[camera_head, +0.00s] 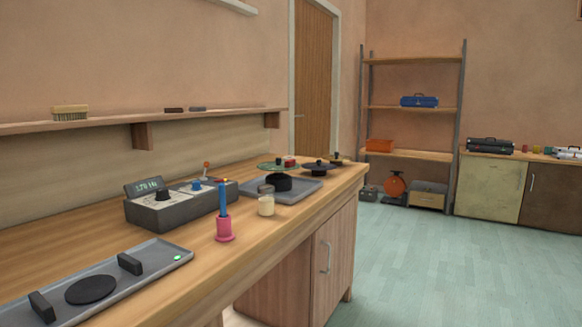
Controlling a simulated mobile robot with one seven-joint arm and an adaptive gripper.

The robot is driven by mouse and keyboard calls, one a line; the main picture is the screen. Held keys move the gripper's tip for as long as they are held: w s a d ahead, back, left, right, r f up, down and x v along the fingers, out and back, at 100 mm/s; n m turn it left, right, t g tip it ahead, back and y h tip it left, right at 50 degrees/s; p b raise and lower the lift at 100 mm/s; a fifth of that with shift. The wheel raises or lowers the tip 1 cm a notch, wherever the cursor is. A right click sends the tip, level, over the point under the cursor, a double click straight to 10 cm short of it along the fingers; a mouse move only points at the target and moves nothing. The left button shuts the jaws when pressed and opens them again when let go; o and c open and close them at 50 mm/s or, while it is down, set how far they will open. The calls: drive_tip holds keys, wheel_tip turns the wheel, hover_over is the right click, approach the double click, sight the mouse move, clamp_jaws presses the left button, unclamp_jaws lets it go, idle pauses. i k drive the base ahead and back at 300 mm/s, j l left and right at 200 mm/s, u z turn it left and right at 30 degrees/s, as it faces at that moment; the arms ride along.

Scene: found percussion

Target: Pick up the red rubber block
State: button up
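A small red object (290,160) shows on the far part of the workbench, partly hidden behind a green disc (270,166). It may be the red rubber block, but it is too small to be sure. A dark reddish-brown block (174,110) lies on the wall shelf beside a grey-blue block (198,109). My gripper is not in view.
Floor (430,265) to the right is clear. A shelving rack (415,108) stands behind.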

sight(290, 162)
drive_tip(key=i+l+z, duration=0.1)
drive_tip(key=i+l, duration=0.15)
drive_tip(key=i, duration=0.3)
drive_tip(key=i+l, duration=0.2)
drive_tip(key=i, duration=0.3)
drive_tip(key=i+l+z, duration=0.15)
drive_tip(key=i, duration=0.4)
drive_tip(key=i+j, duration=0.35)
drive_tip(key=j, duration=0.2)
